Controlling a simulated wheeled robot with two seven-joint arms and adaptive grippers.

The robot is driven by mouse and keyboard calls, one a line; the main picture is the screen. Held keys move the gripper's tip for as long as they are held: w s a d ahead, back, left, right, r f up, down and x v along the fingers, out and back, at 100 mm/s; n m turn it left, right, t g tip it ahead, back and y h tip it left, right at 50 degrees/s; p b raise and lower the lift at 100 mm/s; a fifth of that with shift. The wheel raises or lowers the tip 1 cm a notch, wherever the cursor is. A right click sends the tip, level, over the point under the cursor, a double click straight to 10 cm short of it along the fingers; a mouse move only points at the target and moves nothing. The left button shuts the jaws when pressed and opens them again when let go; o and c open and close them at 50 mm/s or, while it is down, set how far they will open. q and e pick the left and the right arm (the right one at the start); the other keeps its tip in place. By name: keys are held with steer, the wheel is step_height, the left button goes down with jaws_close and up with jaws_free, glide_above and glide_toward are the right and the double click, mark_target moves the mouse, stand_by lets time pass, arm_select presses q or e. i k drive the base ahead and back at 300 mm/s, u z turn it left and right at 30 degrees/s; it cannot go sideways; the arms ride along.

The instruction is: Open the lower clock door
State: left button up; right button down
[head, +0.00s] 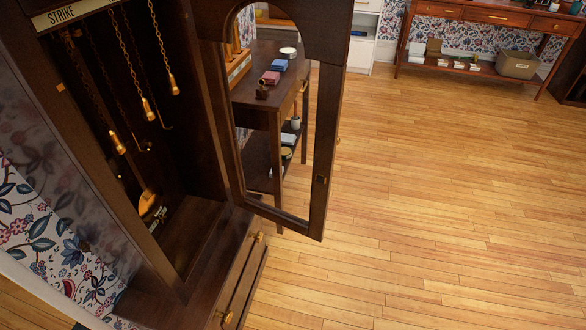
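A tall dark wooden clock case (225,215) fills the left side of the head view, with its interior open to view. Its framed door (323,165), with an arched window, stands swung out to the right, well away from the opening. Inside hang several chains with brass weights (147,109) under a "STRIKE" label (65,14). A brass round piece (148,203), perhaps the pendulum bob, shows lower down. Below the opening, the base has a front panel with brass knobs (227,318). Neither gripper is in view.
A dark side table (258,119) with small boxes and books stands behind the open door, partly seen through its window. A reddish console table (480,15) with a basket (517,64) stands at the far wall. The wooden floor (440,200) to the right is clear.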

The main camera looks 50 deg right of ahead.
mark_target(324, 27)
steer(key=u, duration=1.4)
steer(key=i, duration=1.3)
steer(key=z, duration=3.4)
